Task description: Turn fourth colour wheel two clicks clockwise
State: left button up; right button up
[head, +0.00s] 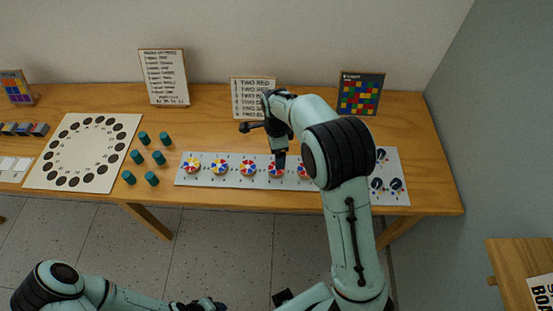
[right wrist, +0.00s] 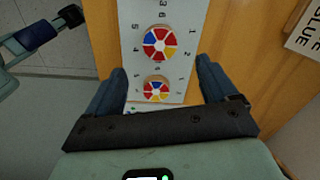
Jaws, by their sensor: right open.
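A pale strip (head: 208,182) on the table carries a row of colour wheels with red, blue, yellow and white sectors. The fourth colour wheel (head: 275,170) from the left is partly covered by my right gripper (head: 279,160), which points down over it. In the right wrist view, my right gripper (right wrist: 161,68) is open and empty. One wheel (right wrist: 156,90) shows low between its fingers, and another (right wrist: 160,43) lies beyond the tips; small numbers ring them. My left gripper (head: 205,305) is low at the head view's bottom edge, its jaws unclear.
A numbered card (head: 249,99) stands behind the strip, with a colour-grid card (head: 361,94) to its right. A panel with dark knobs (head: 390,170) lies right of the strip. Several teal cylinders (head: 158,158) stand left, beside a white board with dark discs (head: 78,153).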

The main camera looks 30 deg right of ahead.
jog(key=shift+r, duration=2.35)
